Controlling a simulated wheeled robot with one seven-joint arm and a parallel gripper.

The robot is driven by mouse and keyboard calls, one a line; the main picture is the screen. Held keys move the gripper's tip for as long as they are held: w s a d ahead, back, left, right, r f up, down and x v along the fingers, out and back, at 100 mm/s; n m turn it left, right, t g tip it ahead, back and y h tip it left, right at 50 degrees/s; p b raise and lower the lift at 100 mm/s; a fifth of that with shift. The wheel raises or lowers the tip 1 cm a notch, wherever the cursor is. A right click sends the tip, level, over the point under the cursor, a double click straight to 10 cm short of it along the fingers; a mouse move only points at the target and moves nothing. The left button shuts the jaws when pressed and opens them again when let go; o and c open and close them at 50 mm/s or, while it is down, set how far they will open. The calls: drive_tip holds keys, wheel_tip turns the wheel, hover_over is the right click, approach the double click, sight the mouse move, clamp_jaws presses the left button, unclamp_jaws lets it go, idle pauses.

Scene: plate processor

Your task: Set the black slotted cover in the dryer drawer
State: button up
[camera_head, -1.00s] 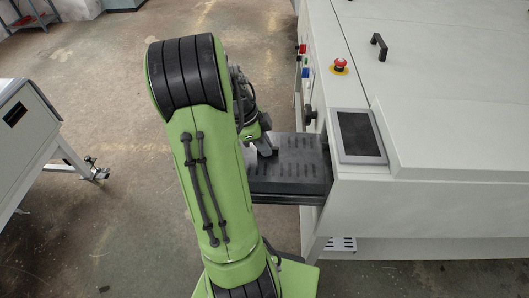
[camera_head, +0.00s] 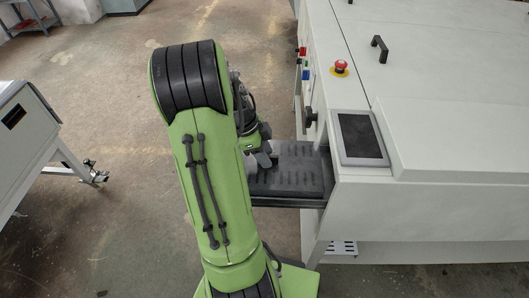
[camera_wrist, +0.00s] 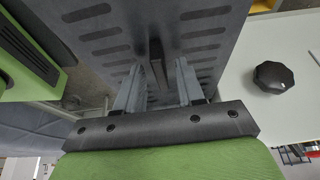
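The black slotted cover (camera_head: 300,172) lies in the pulled-out dryer drawer (camera_head: 290,202) and looks about flat in the head view. Its slotted top (camera_wrist: 95,35) fills the upper part of the wrist view. A narrow upright handle (camera_wrist: 157,66) stands on the cover. My gripper (camera_wrist: 160,75) has one finger on each side of this handle, with a gap visible on both sides, so it is open around it. In the head view my gripper (camera_head: 264,160) is at the cover's left part, partly hidden by my arm. The cover's left edge is hidden.
The white machine (camera_head: 440,100) stands right of the drawer, with a screen (camera_head: 361,137) and a red emergency button (camera_head: 341,66) on top. A black knob (camera_wrist: 273,77) is right of the fingers. A white unit (camera_head: 25,140) stands far left, with open floor between.

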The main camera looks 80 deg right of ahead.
drive_tip(key=p+v, duration=0.4)
drive_tip(key=v, duration=0.9)
drive_tip(key=w+a+r+n+t+h, duration=0.1)
drive_tip(key=w+a+r+n+t, duration=0.15)
drive_tip(key=w+a+n, duration=0.4)
drive_tip(key=w+a+r+n+t, duration=0.3)
drive_tip(key=a+n, duration=0.9)
drive_tip(key=s+a+n+t+y, duration=0.1)
drive_tip(key=s+a+n+t, duration=0.1)
drive_tip(key=a+n, duration=0.5)
drive_tip(key=s+a+n+t+y, duration=0.1)
drive_tip(key=a+n+t, duration=0.1)
drive_tip(key=a+n, duration=0.6)
drive_tip(key=shift+s+r+b, duration=0.15)
drive_tip(key=shift+s+b, duration=0.15)
drive_tip(key=shift+s, duration=0.1)
drive_tip(key=shift+d, duration=0.1)
